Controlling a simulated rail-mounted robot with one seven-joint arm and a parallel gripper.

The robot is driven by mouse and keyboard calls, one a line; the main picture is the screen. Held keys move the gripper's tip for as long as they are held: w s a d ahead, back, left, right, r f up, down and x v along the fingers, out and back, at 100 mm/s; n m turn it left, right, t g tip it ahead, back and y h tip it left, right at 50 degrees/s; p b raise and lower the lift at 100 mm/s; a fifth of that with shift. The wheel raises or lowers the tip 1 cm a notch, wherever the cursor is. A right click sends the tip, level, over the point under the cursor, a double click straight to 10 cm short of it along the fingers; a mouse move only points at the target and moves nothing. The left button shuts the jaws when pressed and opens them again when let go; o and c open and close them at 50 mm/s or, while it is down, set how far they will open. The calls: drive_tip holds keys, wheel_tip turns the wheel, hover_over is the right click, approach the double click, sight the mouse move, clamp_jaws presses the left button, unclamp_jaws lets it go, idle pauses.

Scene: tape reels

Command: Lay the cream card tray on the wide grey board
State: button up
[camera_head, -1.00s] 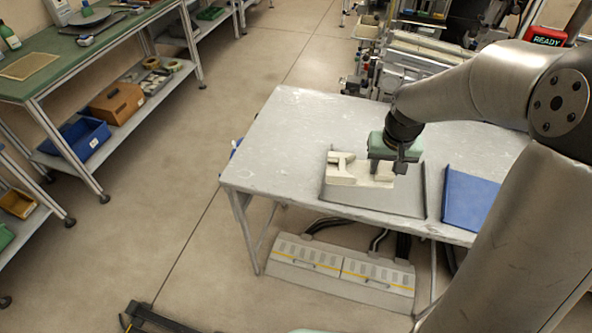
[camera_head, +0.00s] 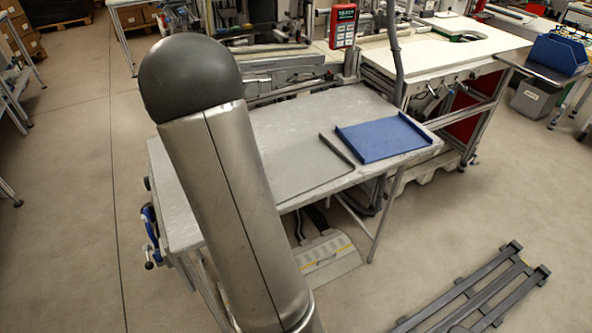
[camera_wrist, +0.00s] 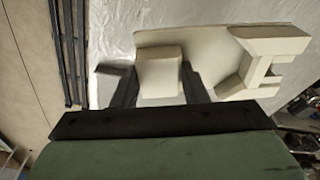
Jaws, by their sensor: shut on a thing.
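The cream card tray (camera_wrist: 215,58) shows in the wrist view, pale and flat with a raised block and a larger notched end piece at the right. My gripper (camera_wrist: 158,80) is shut on the raised block, with one dark finger on each side. Whitish-grey surface lies behind the tray; I cannot tell whether the tray touches it. The wide grey board (camera_head: 305,168) lies on the table in the head view, with a raised dark edge at its right. Its left part is hidden behind my arm. The tray and my gripper are hidden there.
A blue board (camera_head: 382,137) with raised edges lies on the worn grey table (camera_head: 275,119), right of the grey board. A dark slatted frame (camera_head: 475,295) lies on the floor at lower right. A red-framed display (camera_head: 343,25) stands behind the table.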

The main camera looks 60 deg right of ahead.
drive_tip(key=s+d+r+m+g+y+b, duration=0.1)
drive_tip(key=s+d+r+m, duration=0.1)
drive_tip(key=s+d+m, duration=0.85)
drive_tip(key=s+d+r+m+y+b, duration=0.1)
drive_tip(key=s+d+m+y+b, duration=0.1)
drive_tip(key=s+d+m, duration=0.9)
drive_tip(key=m+p, duration=0.1)
drive_tip(key=p, duration=0.1)
hover_over(284, 172)
drive_tip(key=s+d, duration=0.2)
drive_tip(key=f, duration=0.6)
drive_tip(key=shift+w+a+f, duration=0.5)
drive_tip(key=shift+w+f, duration=0.1)
drive_tip(key=shift+f, duration=0.15)
drive_tip(key=f, duration=0.3)
drive_tip(key=w+f, duration=0.1)
drive_tip(key=shift+w+a+f, duration=0.1)
drive_tip(key=shift+a+f, duration=0.1)
drive_tip(key=shift+a, duration=0.2)
drive_tip(key=shift+f, duration=0.2)
